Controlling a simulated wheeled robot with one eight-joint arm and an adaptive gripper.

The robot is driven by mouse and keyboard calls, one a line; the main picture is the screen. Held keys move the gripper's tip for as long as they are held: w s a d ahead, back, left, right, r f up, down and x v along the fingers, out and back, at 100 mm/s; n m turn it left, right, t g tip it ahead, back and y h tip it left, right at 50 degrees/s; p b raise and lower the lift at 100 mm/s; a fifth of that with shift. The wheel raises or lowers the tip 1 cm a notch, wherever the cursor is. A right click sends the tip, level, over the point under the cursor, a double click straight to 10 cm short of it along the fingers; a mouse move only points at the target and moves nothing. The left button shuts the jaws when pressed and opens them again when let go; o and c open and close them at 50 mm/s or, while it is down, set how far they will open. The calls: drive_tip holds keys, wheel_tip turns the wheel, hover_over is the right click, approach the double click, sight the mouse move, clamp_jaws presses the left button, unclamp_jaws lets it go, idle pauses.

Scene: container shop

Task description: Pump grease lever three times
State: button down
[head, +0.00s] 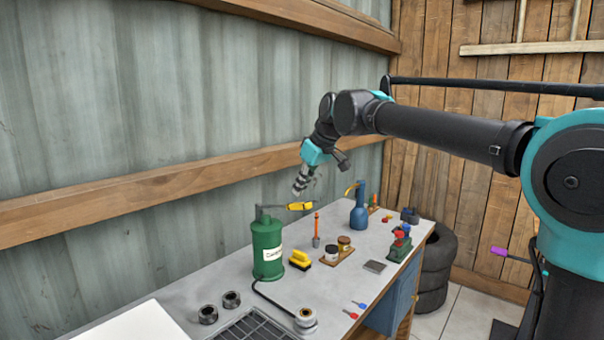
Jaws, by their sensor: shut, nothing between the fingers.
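A green grease pump (267,248) with a white label stands upright on the workbench. Its lever, with a yellow handle (301,206), reaches out to the right from the pump's top and looks about level. A black hose runs from the pump's base to a round metal fitting (306,319) at the bench's front. My gripper (297,192) points down, shut and empty, just above the yellow handle. I cannot tell whether its fingertips touch the handle.
Two dark rings (220,307) lie at front left. The metal wall (120,90) is close behind.

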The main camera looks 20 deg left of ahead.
drive_tip(key=shift+s+d+f, duration=0.1)
drive_tip(key=shift+d+f, duration=0.05)
drive_tip(key=shift+f, duration=0.75)
drive_tip(key=shift+s+d+f, duration=0.1)
drive_tip(key=shift+d+f, duration=0.2)
drive_tip(key=shift+f, duration=0.2)
wheel_tip(320, 180, down, 9)
drive_tip(key=d+t+y, duration=0.1)
drive_tip(key=y, duration=0.3)
drive_tip(key=shift+s+d+t, duration=0.3)
drive_tip(key=shift+s+d, duration=0.05)
drive_tip(key=shift+s, duration=0.1)
drive_tip(key=shift+f, duration=0.1)
